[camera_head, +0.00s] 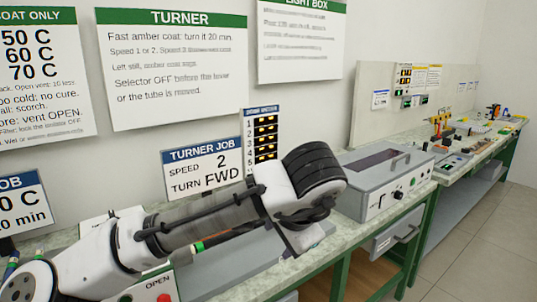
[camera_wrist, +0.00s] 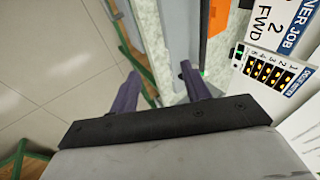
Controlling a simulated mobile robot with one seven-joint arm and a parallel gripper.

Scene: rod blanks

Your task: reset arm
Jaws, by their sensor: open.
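My gripper (camera_wrist: 160,88) shows in the wrist view as two purple-grey fingers spread wide apart. It is open, and nothing shows held between them. Behind the fingers are the bench edge and the floor. In the head view my arm reaches from the lower left across the bench to the middle, and the fingers cannot be made out there. Below my arm is a grey machine (camera_head: 232,272). A dark rod with green and orange bands (camera_head: 199,246) shows just under the arm, partly hidden by it.
A grey box with a dark window and knob (camera_head: 385,185) stands right of my arm. A TURNER JOB sign (camera_head: 203,170) and a lit number panel (camera_head: 263,140) stand behind it. A farther bench (camera_head: 470,146) holds small tools. Open floor (camera_head: 480,240) lies at right.

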